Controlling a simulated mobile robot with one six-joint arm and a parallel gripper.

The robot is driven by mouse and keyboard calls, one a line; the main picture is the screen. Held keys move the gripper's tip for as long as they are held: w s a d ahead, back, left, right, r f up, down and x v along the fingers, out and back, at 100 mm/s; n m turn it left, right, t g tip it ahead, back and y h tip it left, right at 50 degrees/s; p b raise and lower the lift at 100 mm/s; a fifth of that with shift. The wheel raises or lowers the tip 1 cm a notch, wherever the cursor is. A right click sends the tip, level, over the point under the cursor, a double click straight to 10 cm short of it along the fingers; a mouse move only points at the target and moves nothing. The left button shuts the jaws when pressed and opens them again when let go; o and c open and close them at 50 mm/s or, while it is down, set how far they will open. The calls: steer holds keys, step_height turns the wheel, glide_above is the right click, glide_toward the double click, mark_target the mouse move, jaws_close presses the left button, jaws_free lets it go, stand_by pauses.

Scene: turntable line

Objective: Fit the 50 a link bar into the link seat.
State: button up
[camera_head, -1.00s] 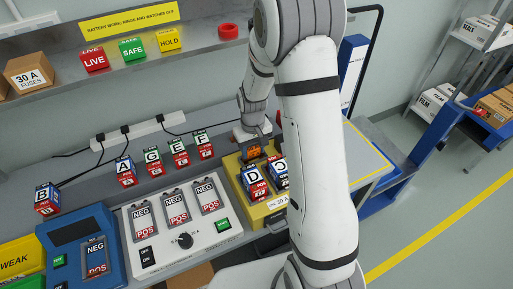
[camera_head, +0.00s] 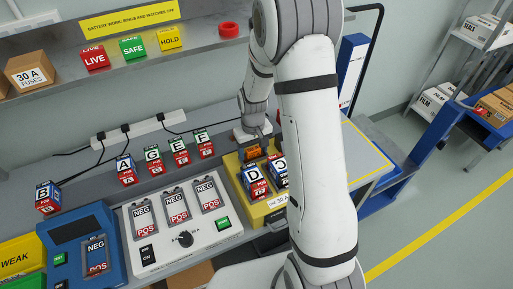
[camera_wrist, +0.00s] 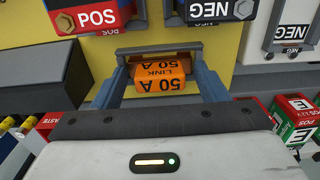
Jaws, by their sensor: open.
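The orange 50 A link bar (camera_wrist: 161,76) lies between the two blue-grey fingers of my open gripper (camera_wrist: 159,66) in the wrist view. Its far end is at a dark, framed slot, which looks like the link seat (camera_wrist: 155,50), on the face of the yellow unit (camera_wrist: 154,18). I cannot tell how deep the bar sits. In the head view the orange bar (camera_head: 252,153) shows at the back of the yellow unit (camera_head: 233,163), just below my gripper, whose fingertips are hard to make out there.
Batteries D (camera_head: 254,181) and C (camera_head: 280,171) stand on the yellow unit. Batteries A (camera_head: 126,170), G, E and F stand in a row to its left. A white tester (camera_head: 216,235) and a blue charger (camera_head: 70,228) are nearer. A grey block (camera_wrist: 43,73) is close at left in the wrist view.

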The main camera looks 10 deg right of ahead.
mark_target(253, 149)
step_height(253, 149, up, 12)
steer(key=b, duration=0.2)
steer(key=s+r+t, duration=0.1)
steer(key=s+r, duration=0.2)
steer(key=s, duration=0.4)
steer(key=s+r+m+t, duration=0.1)
steer(key=s+r, duration=0.3)
steer(key=s, duration=0.3)
steer(key=s+d+r+m+t, duration=0.1)
steer(key=s+r, duration=0.3)
steer(key=s, duration=0.3)
steer(key=shift+s, duration=0.2)
steer(key=shift+r, duration=0.1)
steer(key=shift+c, duration=0.2)
